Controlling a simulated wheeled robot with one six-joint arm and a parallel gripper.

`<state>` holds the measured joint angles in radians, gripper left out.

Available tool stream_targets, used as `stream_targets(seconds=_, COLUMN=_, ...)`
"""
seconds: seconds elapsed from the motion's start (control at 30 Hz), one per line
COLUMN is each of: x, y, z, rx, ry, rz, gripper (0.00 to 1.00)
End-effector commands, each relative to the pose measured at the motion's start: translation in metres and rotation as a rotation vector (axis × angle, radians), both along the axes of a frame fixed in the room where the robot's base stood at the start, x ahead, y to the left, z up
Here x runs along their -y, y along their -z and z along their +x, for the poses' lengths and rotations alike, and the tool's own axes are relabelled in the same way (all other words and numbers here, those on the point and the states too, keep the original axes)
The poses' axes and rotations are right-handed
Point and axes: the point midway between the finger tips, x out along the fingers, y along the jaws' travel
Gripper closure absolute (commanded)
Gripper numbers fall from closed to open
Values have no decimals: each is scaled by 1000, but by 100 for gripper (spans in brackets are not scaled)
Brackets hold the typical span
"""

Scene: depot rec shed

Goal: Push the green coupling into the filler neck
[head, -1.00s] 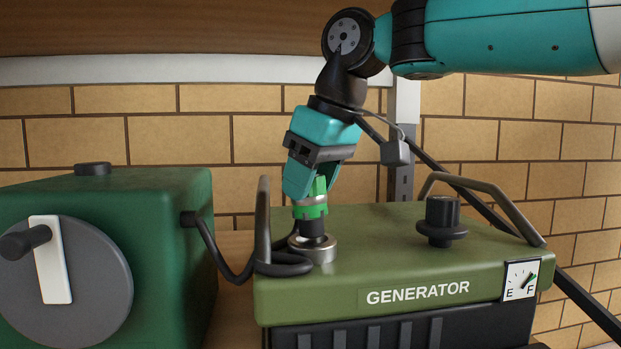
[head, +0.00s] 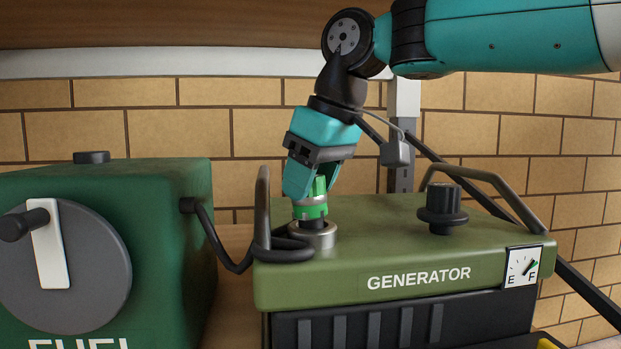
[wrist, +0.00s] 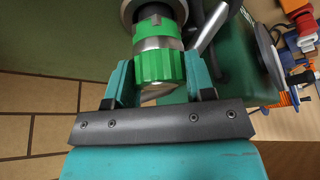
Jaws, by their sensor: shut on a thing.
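The green coupling (head: 312,207) has a metal band and a short dark lower end. It stands nearly upright over the metal filler neck (head: 313,236) on top of the generator (head: 400,282). Its dark end reaches down into the neck's ring, with a short dark length showing above the rim. How deep it sits is hidden. My gripper (head: 317,187) is shut on the coupling's upper part from above. In the wrist view the coupling (wrist: 157,66) lies between the two teal fingers (wrist: 160,80), the neck (wrist: 154,14) just beyond it.
A black hose (head: 215,240) runs from the green fuel tank (head: 175,215) on the left and loops beside the neck. A bent handle (head: 263,215) stands close left of the neck. A black cap (head: 442,208) and another handle (head: 490,190) are at right.

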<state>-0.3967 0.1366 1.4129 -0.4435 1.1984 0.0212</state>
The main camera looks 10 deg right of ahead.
Motion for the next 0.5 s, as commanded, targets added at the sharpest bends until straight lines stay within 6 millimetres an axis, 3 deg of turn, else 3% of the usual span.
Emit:
stream_targets(seconds=0.27, x=0, y=2, z=0, rx=3, ry=0, rz=2, gripper=78)
stream_targets(seconds=0.3, x=0, y=2, z=0, rx=3, ry=0, rz=2, gripper=49)
stream_targets(seconds=0.4, x=0, y=2, z=0, rx=3, ry=0, rz=2, gripper=26)
stream_targets(seconds=0.5, x=0, y=2, z=0, rx=2, ry=0, rz=1, gripper=21)
